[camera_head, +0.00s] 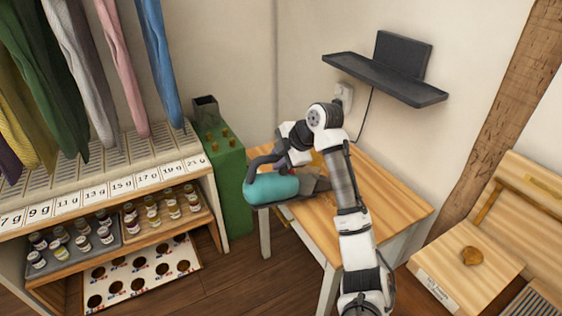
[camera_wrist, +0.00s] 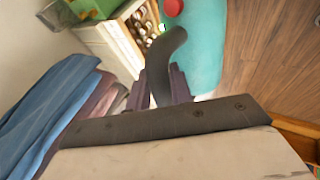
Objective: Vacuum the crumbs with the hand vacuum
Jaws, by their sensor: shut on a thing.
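The hand vacuum (camera_head: 270,188) has a teal body, a dark curved handle and a grey nozzle end. It is at the left end of the wooden table (camera_head: 385,200), over the table's edge; I cannot tell whether it touches the top. My gripper (camera_head: 280,158) is shut on the handle. In the wrist view, the dark fingers of my gripper (camera_wrist: 163,88) stand either side of the black handle, and the teal body of the hand vacuum (camera_wrist: 205,45) with a red button lies beyond. I cannot make out crumbs; my arm hides part of the tabletop.
A dark wall shelf (camera_head: 385,82) with a cable hangs above the table. A green box (camera_head: 228,178) stands left of the table. A rack (camera_head: 120,180) with small jars and hanging cloths is further left. A wooden seat (camera_head: 450,262) holding a brown lump (camera_head: 472,256) is at right.

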